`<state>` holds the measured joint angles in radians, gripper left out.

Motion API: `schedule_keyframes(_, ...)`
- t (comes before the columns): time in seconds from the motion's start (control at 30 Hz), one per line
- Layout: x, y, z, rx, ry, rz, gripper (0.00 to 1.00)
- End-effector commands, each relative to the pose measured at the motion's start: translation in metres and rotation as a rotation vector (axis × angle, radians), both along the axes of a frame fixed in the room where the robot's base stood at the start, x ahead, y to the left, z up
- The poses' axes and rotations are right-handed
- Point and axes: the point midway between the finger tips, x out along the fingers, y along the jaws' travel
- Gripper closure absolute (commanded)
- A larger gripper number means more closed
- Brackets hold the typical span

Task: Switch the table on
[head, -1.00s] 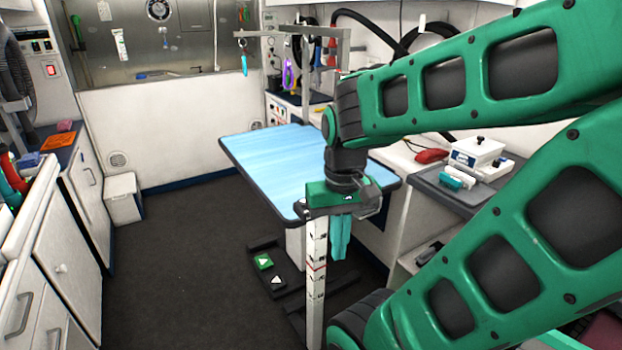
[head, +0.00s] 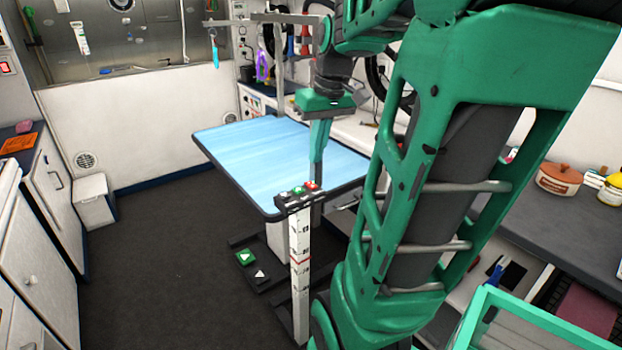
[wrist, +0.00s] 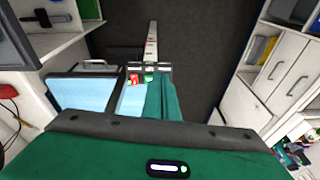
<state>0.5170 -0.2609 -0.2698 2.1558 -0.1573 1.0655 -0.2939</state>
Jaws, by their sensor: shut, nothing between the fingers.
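The grooming table (head: 265,150) has a light blue top with a dark edge, and it also shows in the wrist view (wrist: 78,93). A small control box (head: 287,203) with red, green and pale buttons sits at its near corner, above a white post with scale marks. In the wrist view its red button (wrist: 133,79) and green button (wrist: 148,78) show just beyond my fingers. My gripper (head: 317,182) points down with its teal fingers shut and empty, close beside the box. I cannot tell whether the fingertips touch anything.
A green pedal (head: 246,258) and a dark pedal with a white arrow (head: 262,275) lie on the floor by the table base. A grey overhead bar (head: 265,17) holds hanging tools. A counter with an orange-brown pot (head: 560,178) stands at right. The floor at left is clear.

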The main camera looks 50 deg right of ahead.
Motion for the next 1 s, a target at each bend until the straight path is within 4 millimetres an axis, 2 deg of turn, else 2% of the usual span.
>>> schedule_keyframes(0.03,0.008,-0.023,0.011,-0.017,-0.018,0.015,1.00)
schedule_keyframes(0.1,0.016,-0.046,0.025,-0.041,-0.039,0.050,1.00)
schedule_keyframes(0.2,0.022,-0.068,0.036,-0.065,-0.057,0.084,1.00)
schedule_keyframes(0.27,0.024,-0.075,0.040,-0.074,-0.063,0.096,1.00)
schedule_keyframes(0.73,0.026,-0.078,0.038,-0.078,-0.066,0.103,1.00)
schedule_keyframes(0.87,0.030,-0.079,0.024,-0.076,-0.064,0.103,1.00)
schedule_keyframes(1.0,0.036,-0.081,0.000,-0.075,-0.063,0.101,1.00)
